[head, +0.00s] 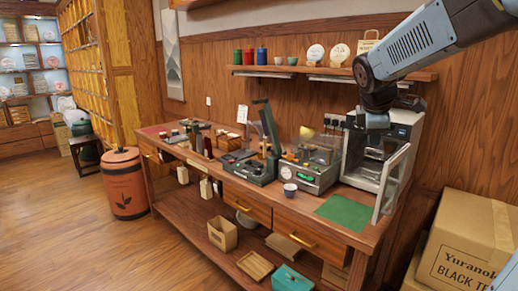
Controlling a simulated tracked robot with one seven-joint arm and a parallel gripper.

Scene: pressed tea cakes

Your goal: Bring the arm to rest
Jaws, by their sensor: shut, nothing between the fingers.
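My arm (425,42) reaches in from the upper right and bends down at a dark joint. My gripper (372,121) is at its lower end, in front of the white oven-like cabinet (402,130). It is small and dark here, and its fingers are hard to make out. It is shut, and no object shows in it.
The wooden workbench (300,218) holds a green mat (344,212), a small cup (290,190), a device with a control panel (306,176) and a lever press (262,150). The cabinet's glass door (391,184) stands open. Cardboard boxes (468,245) stand at right.

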